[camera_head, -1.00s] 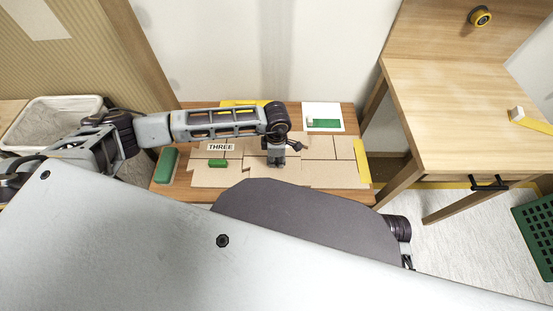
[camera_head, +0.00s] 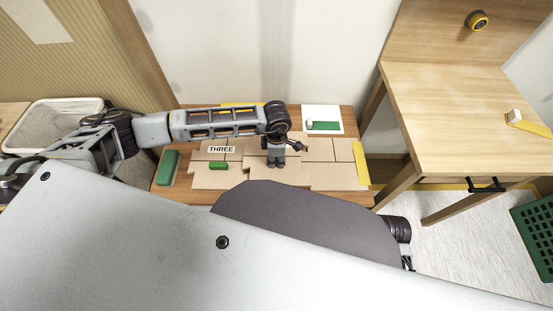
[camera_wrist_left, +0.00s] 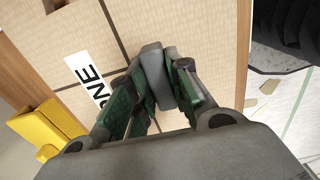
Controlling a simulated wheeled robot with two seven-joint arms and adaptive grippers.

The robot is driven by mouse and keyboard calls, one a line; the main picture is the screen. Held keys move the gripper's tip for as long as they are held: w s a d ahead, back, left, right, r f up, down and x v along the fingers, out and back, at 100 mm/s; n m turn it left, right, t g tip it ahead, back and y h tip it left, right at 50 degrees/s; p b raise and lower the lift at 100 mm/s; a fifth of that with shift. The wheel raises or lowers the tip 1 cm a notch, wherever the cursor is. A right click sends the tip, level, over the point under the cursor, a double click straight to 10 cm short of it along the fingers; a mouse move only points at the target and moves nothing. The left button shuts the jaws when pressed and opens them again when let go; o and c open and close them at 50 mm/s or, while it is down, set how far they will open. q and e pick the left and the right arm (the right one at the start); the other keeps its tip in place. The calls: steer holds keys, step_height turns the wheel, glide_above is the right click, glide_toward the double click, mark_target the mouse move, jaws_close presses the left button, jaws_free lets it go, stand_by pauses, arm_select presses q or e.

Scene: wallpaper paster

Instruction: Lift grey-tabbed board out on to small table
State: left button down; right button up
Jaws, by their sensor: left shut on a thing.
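My left gripper (camera_head: 276,159) points down over the tan boards on the low wooden table. In the left wrist view its green-padded fingers (camera_wrist_left: 158,78) are shut on a grey tab (camera_wrist_left: 154,60) that stands up from a tan board (camera_wrist_left: 150,18). A white label reading ONE (camera_wrist_left: 90,82) lies left of the fingers. In the head view the gripper hides the grey tab. I cannot tell whether its board is raised. A board with a THREE label (camera_head: 221,149) and a green tab (camera_head: 217,165) lies to the left. My right gripper is not in view.
The low table (camera_head: 347,196) also holds a green block (camera_head: 168,167), a white sheet with a green piece (camera_head: 324,125) and yellow strips (camera_head: 362,162). A taller wooden desk (camera_head: 450,110) stands right, mostly clear. A white bin (camera_head: 75,106) is at left, a green crate (camera_head: 535,230) at right.

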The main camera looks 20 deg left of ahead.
mark_target(276, 159)
arm_select(q)
steer(key=shift+r+p, duration=0.85)
steer(key=shift+r, duration=0.7)
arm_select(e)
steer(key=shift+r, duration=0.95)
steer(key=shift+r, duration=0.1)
